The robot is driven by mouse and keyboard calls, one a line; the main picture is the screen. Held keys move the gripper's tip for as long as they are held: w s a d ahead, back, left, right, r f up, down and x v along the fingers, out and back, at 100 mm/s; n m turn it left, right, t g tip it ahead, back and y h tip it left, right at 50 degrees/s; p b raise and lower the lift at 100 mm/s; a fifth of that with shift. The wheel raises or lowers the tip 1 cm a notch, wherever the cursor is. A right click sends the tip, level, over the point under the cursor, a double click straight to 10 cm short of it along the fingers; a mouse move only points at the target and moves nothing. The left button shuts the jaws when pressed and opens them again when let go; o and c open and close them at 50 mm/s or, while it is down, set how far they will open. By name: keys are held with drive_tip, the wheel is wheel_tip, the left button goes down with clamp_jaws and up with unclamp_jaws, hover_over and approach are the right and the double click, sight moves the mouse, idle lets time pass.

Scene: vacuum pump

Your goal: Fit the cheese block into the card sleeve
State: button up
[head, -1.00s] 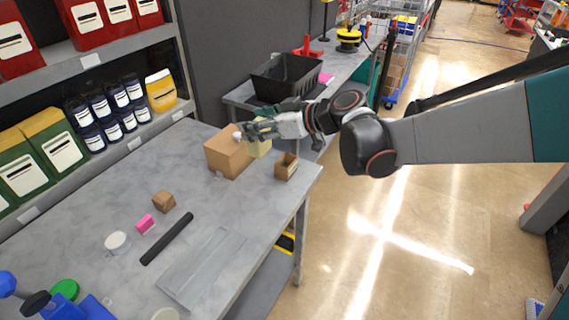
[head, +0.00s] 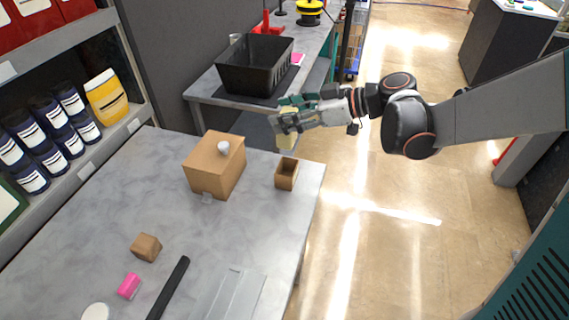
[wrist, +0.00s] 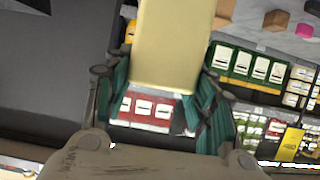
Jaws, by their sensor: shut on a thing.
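The pale yellow cheese block (head: 287,142) is in my gripper (head: 288,122), which is shut on it. In the head view the block hangs upright just above and behind the card sleeve (head: 283,181) and appears apart from it. The sleeve is a small brown open-topped box standing near the table's right edge. In the wrist view the block (wrist: 168,45) fills the upper middle, between the green fingers of my gripper (wrist: 163,98). The sleeve cannot be made out in the wrist view.
A larger cardboard box (head: 210,177) with a white knob (head: 224,148) on top stands left of the sleeve. A brown cube (head: 146,247), a pink block (head: 129,286) and a black bar (head: 168,288) lie nearer. A black crate (head: 253,75) sits on the far bench.

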wheel_tip(320, 180, down, 14)
drive_tip(key=b, duration=0.5)
drive_tip(key=shift+f, duration=0.15)
drive_tip(key=shift+f, duration=0.1)
drive_tip(key=shift+f, duration=0.1)
drive_tip(key=o, duration=1.2)
drive_tip(key=shift+o, duration=0.2)
drive_tip(key=shift+d+r, duration=0.25)
drive_tip(key=shift+r, duration=0.15)
drive_tip(key=p+v, duration=0.3)
drive_tip(key=v, duration=0.8)
drive_tip(key=shift+s+d, duration=0.15)
drive_tip(key=shift+s, duration=0.05)
